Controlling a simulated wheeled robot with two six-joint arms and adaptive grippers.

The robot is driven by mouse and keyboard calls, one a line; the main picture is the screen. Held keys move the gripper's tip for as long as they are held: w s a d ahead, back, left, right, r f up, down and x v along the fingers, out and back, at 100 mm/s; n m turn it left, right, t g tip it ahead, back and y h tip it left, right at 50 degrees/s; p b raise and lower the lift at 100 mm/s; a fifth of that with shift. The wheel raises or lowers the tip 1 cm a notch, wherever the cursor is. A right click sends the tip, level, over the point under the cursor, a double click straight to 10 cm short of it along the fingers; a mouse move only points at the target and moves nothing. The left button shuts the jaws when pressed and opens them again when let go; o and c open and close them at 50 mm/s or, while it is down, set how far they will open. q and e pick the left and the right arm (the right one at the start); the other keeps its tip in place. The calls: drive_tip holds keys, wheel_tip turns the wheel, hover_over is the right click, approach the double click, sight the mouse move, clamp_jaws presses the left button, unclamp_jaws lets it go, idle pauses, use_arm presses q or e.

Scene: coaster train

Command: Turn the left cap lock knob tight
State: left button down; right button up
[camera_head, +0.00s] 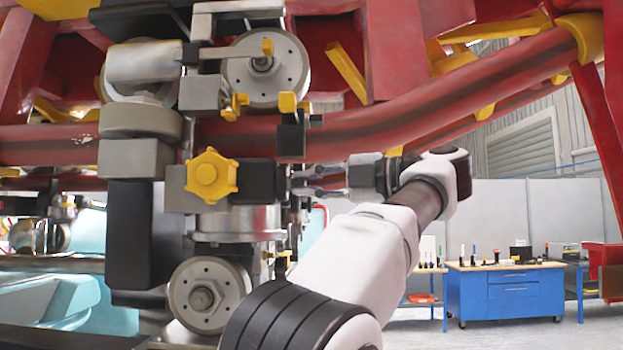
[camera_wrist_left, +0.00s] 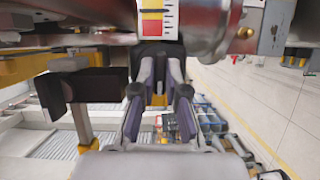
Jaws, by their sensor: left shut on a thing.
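A yellow star-shaped knob (camera_head: 212,177) sits on a grey plate of the wheel assembly in the head view. A black block (camera_head: 265,182) lies directly to its right. My left gripper (camera_head: 298,181) reaches this block from the right, with its fingers closed at the block's right end. In the left wrist view the fingers (camera_wrist_left: 157,58) close on a dark part (camera_wrist_left: 160,47) under a red, yellow and white label (camera_wrist_left: 153,18). The exact contact is too small to see clearly. I cannot tell whether the block turns with the knob. My right gripper is not in view.
Metal wheels stand above (camera_head: 265,68) and below (camera_head: 207,297) the knob. A thick red rail (camera_head: 440,95) runs close above my left gripper. In the wrist view a black box (camera_wrist_left: 98,85) lies left of the fingers. A blue workbench (camera_head: 507,295) stands far behind.

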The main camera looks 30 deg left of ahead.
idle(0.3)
use_arm(q)
drive_tip(key=c, duration=1.2)
unclamp_jaws()
drive_tip(key=shift+a, duration=0.1)
drive_tip(key=shift+s+a, duration=0.1)
drive_tip(key=shift+a, duration=0.05)
